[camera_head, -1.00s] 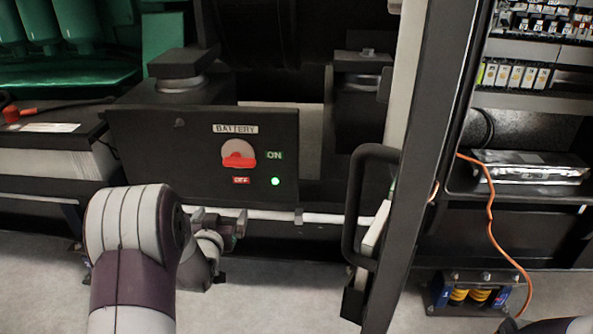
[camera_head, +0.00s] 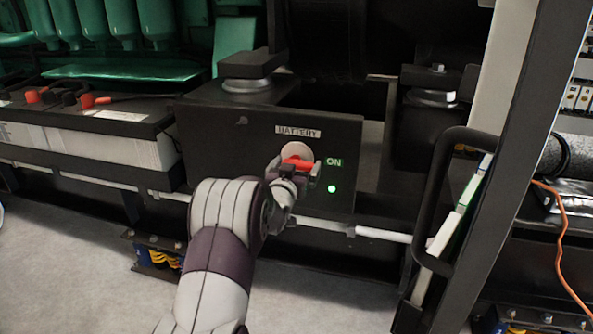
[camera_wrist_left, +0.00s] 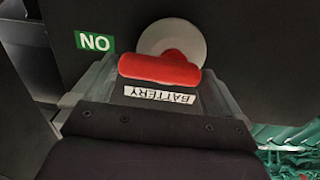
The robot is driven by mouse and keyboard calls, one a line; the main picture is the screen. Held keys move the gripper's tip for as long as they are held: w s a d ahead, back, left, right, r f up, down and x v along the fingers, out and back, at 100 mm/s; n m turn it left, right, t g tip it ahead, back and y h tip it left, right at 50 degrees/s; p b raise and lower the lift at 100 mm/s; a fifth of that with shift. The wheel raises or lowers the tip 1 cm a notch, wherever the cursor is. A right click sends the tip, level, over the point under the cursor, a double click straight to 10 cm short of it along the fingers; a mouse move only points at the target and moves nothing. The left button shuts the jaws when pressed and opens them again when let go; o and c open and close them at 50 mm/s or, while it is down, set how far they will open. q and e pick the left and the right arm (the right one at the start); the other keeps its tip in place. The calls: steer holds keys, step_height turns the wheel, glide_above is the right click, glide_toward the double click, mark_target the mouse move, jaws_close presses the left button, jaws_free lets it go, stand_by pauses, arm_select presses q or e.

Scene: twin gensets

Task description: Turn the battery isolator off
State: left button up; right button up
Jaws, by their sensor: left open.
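The battery isolator is a red handle (camera_head: 298,163) on a pale round disc, on a black panel (camera_head: 240,150) labelled BATTERY. The handle lies about level, towards the green ON label (camera_head: 334,162). A green light (camera_head: 332,189) glows below ON. The OFF label is hidden behind my gripper. My left gripper (camera_head: 304,172) is open right in front of the handle. In the left wrist view, turned upside down, the red handle (camera_wrist_left: 160,68) sits between the spread fingers (camera_wrist_left: 155,85); I cannot tell if they touch it. My right gripper is not in view.
A black door frame with a curved handle (camera_head: 440,200) stands to the right of the panel. A battery (camera_head: 90,145) with red terminal covers sits at left. A white pipe (camera_head: 380,235) runs below the panel. Grey floor (camera_head: 70,255) is clear at lower left.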

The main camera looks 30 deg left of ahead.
arm_select(q)
steer(key=c, duration=0.7)
steer(key=shift+m, duration=0.3)
steer(key=m, duration=0.2)
steer(key=m+b, duration=0.1)
steer(key=m, duration=0.3)
steer(key=shift+f+b, duration=0.4)
steer(key=shift+s+a+f+m+b, duration=0.15)
steer(key=shift+m+b, duration=0.65)
steer(key=shift+m, duration=1.05)
steer(key=shift+w+a+f+m+b, duration=0.1)
steer(key=shift+m+b, duration=0.7)
steer(key=shift+m, duration=1.1)
steer(key=shift+s+a+f+m+b, duration=0.15)
steer(key=shift+m+b, duration=0.65)
steer(key=shift+m, duration=1.35)
